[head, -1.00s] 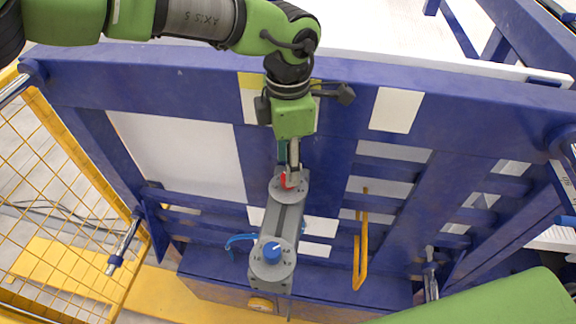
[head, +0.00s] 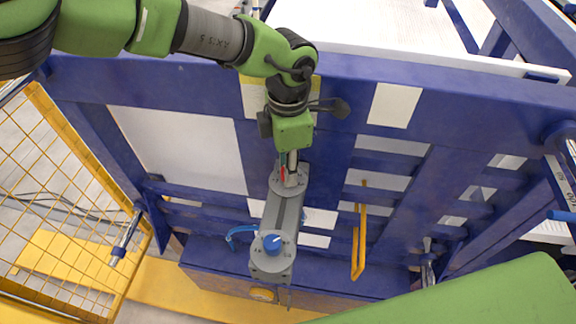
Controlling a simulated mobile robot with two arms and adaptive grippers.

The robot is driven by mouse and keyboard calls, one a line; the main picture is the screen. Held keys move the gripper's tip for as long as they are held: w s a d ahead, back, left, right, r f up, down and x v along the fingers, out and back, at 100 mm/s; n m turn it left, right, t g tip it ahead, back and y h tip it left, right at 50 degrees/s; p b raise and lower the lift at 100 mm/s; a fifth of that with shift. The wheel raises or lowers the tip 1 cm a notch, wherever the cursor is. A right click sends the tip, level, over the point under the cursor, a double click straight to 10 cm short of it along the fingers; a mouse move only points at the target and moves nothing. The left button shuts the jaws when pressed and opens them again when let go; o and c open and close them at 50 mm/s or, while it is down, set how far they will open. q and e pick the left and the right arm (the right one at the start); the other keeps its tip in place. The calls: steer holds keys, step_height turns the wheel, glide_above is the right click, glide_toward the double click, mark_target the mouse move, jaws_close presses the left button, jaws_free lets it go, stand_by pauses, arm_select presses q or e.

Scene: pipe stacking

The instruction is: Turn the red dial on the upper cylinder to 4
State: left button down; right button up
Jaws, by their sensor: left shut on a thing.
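The red dial (head: 283,174) sits on the round flange of the upper cylinder (head: 275,187). Only a sliver of red shows; the rest is hidden by my left gripper (head: 291,178). My left gripper reaches down from above and is shut on the red dial. The dial's numbers are too small to read. A blue dial (head: 272,243) with a white mark sits on the lower flange of the same grey unit (head: 284,216). My right gripper is out of view.
A blue frame (head: 200,90) with white panels surrounds the cylinders. A yellow handle (head: 358,245) stands to the right and a blue hose (head: 240,230) to the left. Yellow mesh fencing (head: 60,200) is at the far left. A green arm part of mine fills the lower right.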

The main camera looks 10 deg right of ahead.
arm_select(q)
steer(key=shift+f+m+b, duration=0.2)
steer(key=shift+m+b, duration=0.5)
steer(key=shift+b, duration=0.2)
steer(key=m+b, duration=0.2)
steer(key=shift+w+b, duration=0.1)
steer(key=shift+b, duration=0.2)
steer(key=m+b, duration=0.3)
steer(key=m, duration=0.3)
steer(key=shift+r+b, duration=0.1)
steer(key=shift+b, duration=0.3)
steer(key=m+b, duration=0.2)
steer(key=m, duration=0.3)
steer(key=shift+r, duration=0.1)
steer(key=m+b, duration=0.1)
steer(key=m, duration=0.4)
steer(key=shift+r+m, duration=0.1)
steer(key=shift+m, duration=0.2)
steer(key=c, duration=1.8)
jaws_free()
